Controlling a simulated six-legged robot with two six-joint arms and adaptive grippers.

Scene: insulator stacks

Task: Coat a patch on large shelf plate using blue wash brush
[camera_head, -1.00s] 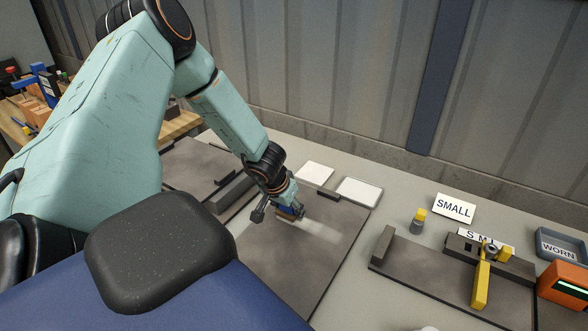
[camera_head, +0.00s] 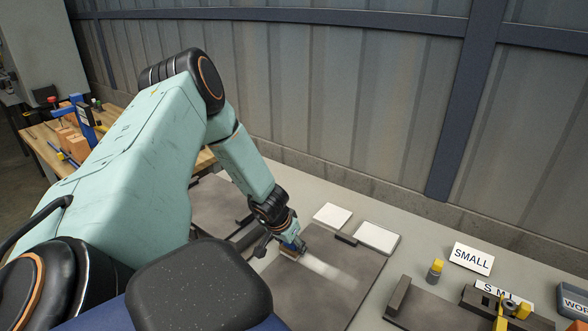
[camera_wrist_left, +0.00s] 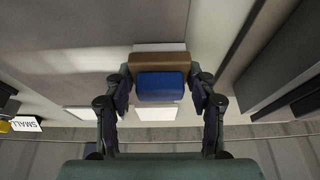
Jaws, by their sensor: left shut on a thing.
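My left gripper (camera_head: 291,246) is shut on the blue wash brush, low over the large dark plate (camera_head: 345,277). In the left wrist view the brush shows a blue handle block (camera_wrist_left: 160,86) and a brown part (camera_wrist_left: 158,63) between the two fingers. In the head view the arm and gripper hide most of the brush. A pale whitish streak (camera_head: 322,266) lies on the plate, running right from the brush; a light band also shows in the left wrist view (camera_wrist_left: 85,60). Whether the bristles touch the plate cannot be told. My right gripper is not in view.
Two white square pads (camera_head: 377,236) lie behind the plate. A SMALL sign (camera_head: 471,258), a yellow-capped bottle (camera_head: 435,270) and a fixture with yellow parts (camera_head: 508,312) stand to the right. A corrugated wall (camera_head: 350,100) closes the back. A wooden bench (camera_head: 48,141) stands at the left.

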